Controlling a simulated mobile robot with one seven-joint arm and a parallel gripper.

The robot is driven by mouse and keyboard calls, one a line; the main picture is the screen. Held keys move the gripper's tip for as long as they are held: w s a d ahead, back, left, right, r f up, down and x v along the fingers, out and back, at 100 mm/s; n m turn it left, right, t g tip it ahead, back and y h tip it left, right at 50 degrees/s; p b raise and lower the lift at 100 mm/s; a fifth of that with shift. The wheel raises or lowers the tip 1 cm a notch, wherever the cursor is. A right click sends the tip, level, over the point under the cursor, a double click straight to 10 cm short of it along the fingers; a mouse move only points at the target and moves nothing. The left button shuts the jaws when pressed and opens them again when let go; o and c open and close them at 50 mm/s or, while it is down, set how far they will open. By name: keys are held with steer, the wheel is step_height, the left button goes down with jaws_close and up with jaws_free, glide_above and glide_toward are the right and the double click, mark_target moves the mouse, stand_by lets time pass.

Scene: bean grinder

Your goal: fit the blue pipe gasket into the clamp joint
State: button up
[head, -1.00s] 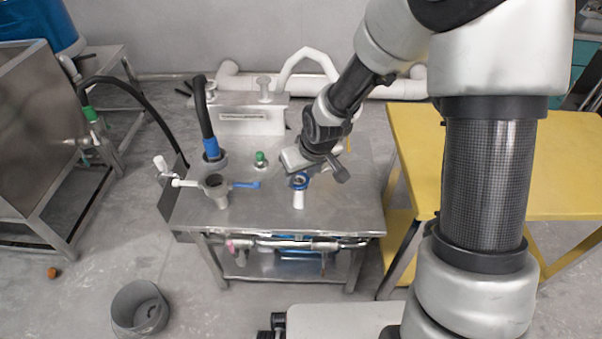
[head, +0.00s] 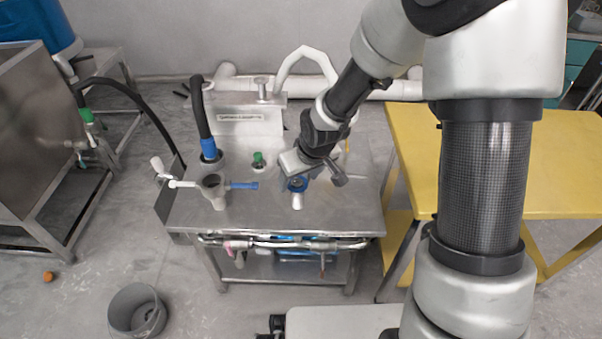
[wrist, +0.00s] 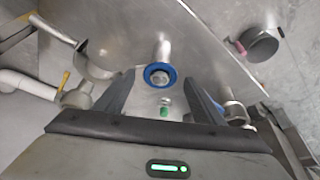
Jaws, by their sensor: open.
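The blue pipe gasket (head: 297,186) is a ring around the mouth of a short pale pipe at the front of the steel table. In the wrist view the gasket (wrist: 160,66) lies near the middle, ahead of the gap between the fingers. My gripper (wrist: 160,92) is open, with nothing seen between its fingers. In the head view it is just above and behind the gasket, partly covering it. A metal funnel-like joint (head: 213,190) with a pale handle left and a blue handle right stands left of the gasket. It looks like the clamp joint, but I cannot be sure.
A green-topped fitting (head: 258,160) and a black hose with a blue collar (head: 209,149) stand behind on the steel table (head: 255,218). A yellow table (head: 470,160) is to the right. A grey bucket (head: 120,322) is on the floor at front left.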

steer(key=p+v, duration=0.8)
steer(key=v, duration=0.9)
steer(key=shift+s, duration=0.2)
steer(key=shift+d+r, duration=0.1)
